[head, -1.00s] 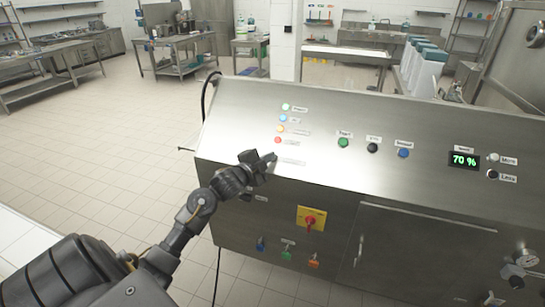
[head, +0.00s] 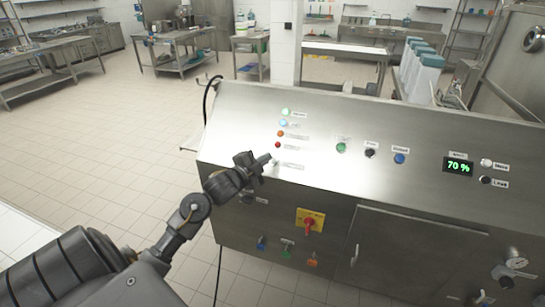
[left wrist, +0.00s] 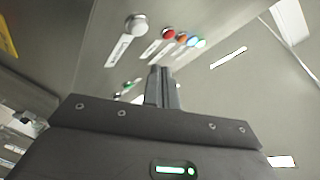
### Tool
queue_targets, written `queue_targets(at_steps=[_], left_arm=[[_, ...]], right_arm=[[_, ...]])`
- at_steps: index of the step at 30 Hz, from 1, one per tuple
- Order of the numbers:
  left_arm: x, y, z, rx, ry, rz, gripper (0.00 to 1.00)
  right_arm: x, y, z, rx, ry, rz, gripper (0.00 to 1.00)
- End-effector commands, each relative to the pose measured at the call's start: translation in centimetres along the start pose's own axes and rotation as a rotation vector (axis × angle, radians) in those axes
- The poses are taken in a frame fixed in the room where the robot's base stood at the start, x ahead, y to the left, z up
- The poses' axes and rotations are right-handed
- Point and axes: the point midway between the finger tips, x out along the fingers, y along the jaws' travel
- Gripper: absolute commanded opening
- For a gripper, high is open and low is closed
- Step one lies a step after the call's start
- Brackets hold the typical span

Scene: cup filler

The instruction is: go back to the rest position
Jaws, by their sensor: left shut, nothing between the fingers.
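My left gripper (head: 264,160) is shut and empty. In the head view it is in front of the left end of the steel control panel (head: 232,112), just below the column of small lamps. In the left wrist view its closed fingers (left wrist: 162,88) point at the panel; I cannot tell whether they touch it. The top green lamp (head: 286,111) and the blue lamp (head: 284,123) look lit. The orange lamp (head: 281,134) and the red lamp (head: 278,145) look dimmer. My right gripper is not in view.
The panel carries green (head: 341,147), black (head: 370,152) and blue (head: 399,158) buttons and a display (head: 458,166) reading 70 %. A red rotary switch (head: 309,222) on a yellow plate is on the front below. Open tiled floor (head: 110,140) lies left of the machine.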

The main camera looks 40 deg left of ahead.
Motion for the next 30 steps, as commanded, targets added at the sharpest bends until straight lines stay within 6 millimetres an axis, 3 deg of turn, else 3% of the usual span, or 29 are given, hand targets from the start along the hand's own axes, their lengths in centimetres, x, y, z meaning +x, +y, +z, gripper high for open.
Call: queue_targets(at_steps=[5,23,26,29,30], left_arm=[[-0.8,-0.7,-0.7,-0.001,0.000,0.000,0.00],[-0.9,-0.6,-0.7,-0.001,0.000,0.000,0.00],[-1.3,0.5,-0.7,-0.020,-0.016,0.021,0.00],[-2.8,4.0,-0.6,-0.082,-0.077,0.087,0.00],[-3.8,6.2,-0.6,-0.122,-0.115,0.127,0.00]], right_arm=[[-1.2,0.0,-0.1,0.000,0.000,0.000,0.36],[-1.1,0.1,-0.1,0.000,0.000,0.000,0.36],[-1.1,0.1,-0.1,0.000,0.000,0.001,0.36],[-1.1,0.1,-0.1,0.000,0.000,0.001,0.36],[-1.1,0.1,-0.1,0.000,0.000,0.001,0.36]])
